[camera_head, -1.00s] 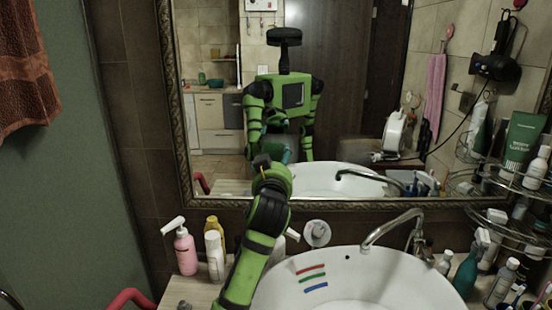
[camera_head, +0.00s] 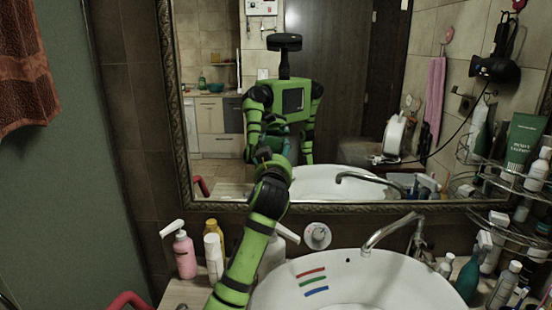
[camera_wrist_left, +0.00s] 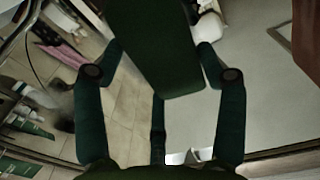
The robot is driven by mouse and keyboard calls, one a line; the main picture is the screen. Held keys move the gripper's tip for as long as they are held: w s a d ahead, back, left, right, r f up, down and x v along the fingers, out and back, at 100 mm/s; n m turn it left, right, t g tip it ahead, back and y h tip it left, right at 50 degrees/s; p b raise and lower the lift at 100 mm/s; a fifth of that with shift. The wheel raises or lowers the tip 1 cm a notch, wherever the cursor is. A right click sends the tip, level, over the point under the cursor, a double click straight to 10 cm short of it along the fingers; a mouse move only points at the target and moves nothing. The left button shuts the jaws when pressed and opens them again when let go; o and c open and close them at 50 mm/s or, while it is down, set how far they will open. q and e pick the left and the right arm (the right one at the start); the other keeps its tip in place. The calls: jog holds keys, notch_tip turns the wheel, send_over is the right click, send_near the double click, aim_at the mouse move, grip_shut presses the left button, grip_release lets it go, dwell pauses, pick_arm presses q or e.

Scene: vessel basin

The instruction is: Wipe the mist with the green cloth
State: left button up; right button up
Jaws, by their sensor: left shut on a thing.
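The mirror (camera_head: 345,75) fills the back wall. A faint greyish patch (camera_head: 352,150) shows low on its glass; I cannot tell for sure that it is mist. My left arm rises from the bottom of the head view, and my left gripper (camera_head: 268,157) is up at the lower left part of the mirror, mostly hidden behind the wrist. In the left wrist view my left gripper (camera_wrist_left: 158,75) is shut on the dark green cloth (camera_wrist_left: 155,45), which sticks out between the fingers towards the glass. I cannot tell whether it touches the glass. My right gripper is out of view.
Below the mirror is a white basin (camera_head: 375,290) with a tap (camera_head: 390,228). A pink bottle (camera_head: 184,254) and other bottles crowd the counter left of the arm. A wire rack (camera_head: 515,195) with toiletries stands at right. A towel (camera_head: 25,70) hangs at left.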

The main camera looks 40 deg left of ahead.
pick_arm(q)
jog(key=shift+x, duration=1.1)
dwell(0.3)
